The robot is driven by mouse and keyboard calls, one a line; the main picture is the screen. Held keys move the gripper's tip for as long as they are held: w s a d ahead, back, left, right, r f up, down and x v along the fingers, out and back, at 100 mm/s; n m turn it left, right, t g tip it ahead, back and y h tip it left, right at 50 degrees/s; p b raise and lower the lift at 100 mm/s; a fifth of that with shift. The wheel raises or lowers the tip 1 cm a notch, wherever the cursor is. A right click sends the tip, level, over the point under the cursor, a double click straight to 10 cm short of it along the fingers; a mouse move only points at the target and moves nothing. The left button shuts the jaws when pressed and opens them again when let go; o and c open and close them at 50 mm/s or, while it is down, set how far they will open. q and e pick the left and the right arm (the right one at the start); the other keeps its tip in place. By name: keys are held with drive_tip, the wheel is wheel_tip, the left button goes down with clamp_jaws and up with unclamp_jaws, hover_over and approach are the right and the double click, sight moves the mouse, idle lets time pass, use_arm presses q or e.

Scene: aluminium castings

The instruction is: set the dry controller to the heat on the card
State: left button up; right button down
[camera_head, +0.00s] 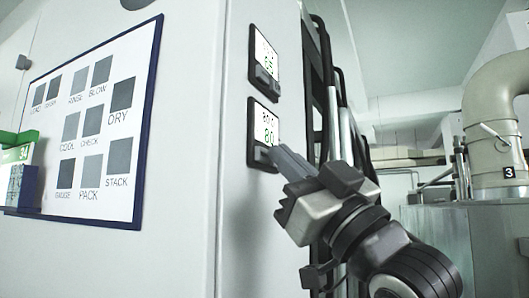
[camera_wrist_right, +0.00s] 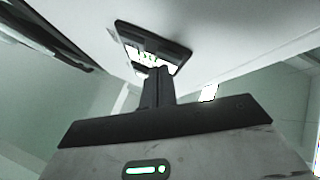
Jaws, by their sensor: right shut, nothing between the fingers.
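Two small black-framed controllers are on the narrow face of a white cabinet: an upper one (camera_head: 264,58) and a lower one (camera_head: 252,132). Each has a lit screen with green digits too small to read surely, and I see no name telling which is the dry one. My right gripper (camera_head: 278,157) is shut and empty, its fingertips at the lower controller's bottom edge; contact is unclear. In the right wrist view the shut fingers (camera_wrist_right: 158,88) point at a controller (camera_wrist_right: 124,29) and hide part of it. A green-and-white card (camera_head: 17,155) is at the far left. My left gripper is out of view.
A blue-edged board (camera_head: 105,150) with grey squares and labels, DRY among them, is on the cabinet's wide face. The card stands in a blue holder (camera_head: 27,190) by its lower left. Dark rails and pipes (camera_head: 325,90) are close right of the controllers. A large beige duct (camera_head: 490,125) is farther right.

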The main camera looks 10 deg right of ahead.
drive_tip(key=shift+w+a, duration=0.25)
drive_tip(key=shift+a, duration=0.1)
idle(0.7)
drive_tip(key=shift+d, duration=0.1)
drive_tip(key=shift+s+d, duration=0.45)
drive_tip(key=shift+d, duration=0.1)
idle(0.3)
drive_tip(key=s+d, duration=0.2)
drive_tip(key=d, duration=0.2)
drive_tip(key=shift+s+d, duration=0.1)
drive_tip(key=shift+s, duration=0.3)
idle(2.3)
